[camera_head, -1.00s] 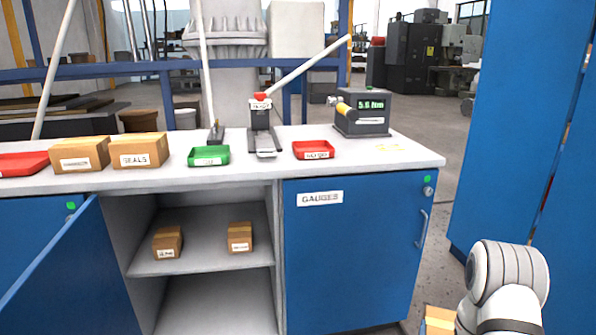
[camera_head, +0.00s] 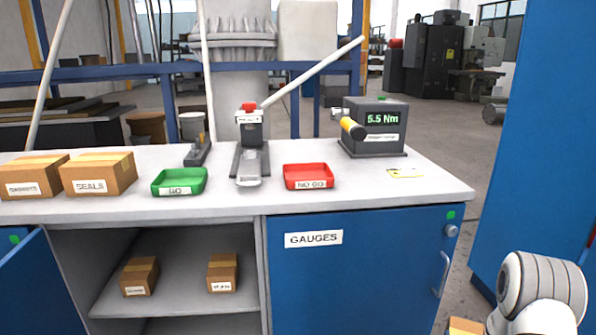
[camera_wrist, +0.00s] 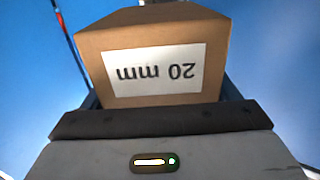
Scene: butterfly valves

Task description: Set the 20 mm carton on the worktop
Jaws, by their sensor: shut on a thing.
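The 20 mm carton (camera_wrist: 155,66) is a brown box with a white label that appears upside down in the wrist view. My gripper (camera_wrist: 160,110) is shut on it, with the carton between its fingers. In the head view only a sliver of a brown carton (camera_head: 466,325) shows at the bottom edge, beside my arm, and my gripper is out of sight there. The worktop (camera_head: 380,190) is a pale bench top ahead, above blue cabinets.
On the worktop stand the SEALS carton (camera_head: 98,174), another carton (camera_head: 32,177), a green GO tray (camera_head: 180,182), a red NO GO tray (camera_head: 308,177), a gauge stand (camera_head: 250,150) and a torque tester (camera_head: 373,128). Shelf cartons (camera_head: 222,273) sit below. The worktop's front right is clear.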

